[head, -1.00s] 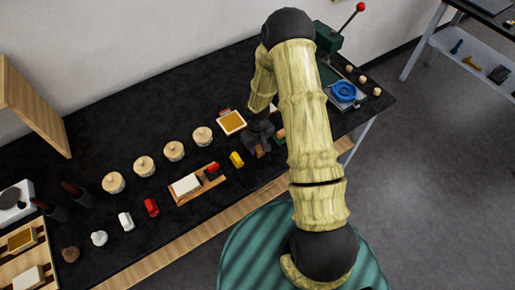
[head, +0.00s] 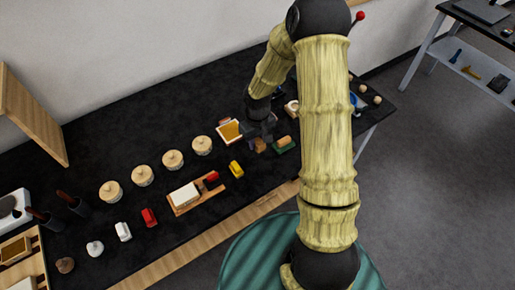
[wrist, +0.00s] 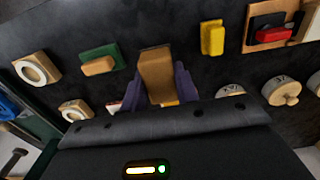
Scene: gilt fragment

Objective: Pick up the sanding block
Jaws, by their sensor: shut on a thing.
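The sanding block (wrist: 157,72) is a tan-brown block. In the wrist view it stands between the two purple-grey fingers of my gripper (wrist: 158,92), which is shut on it. In the head view the block (head: 260,145) shows just below the dark gripper (head: 262,132), over the black worktop. I cannot tell whether it touches the worktop. Part of it is hidden by the fingers.
A green piece with a wooden block (head: 285,144) lies right of my gripper, and a yellow item (head: 236,169) lies to the lower left. A framed amber tray (head: 230,132) is close on the left. Several round wooden-lidded pots (head: 172,160) line the worktop (head: 110,135).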

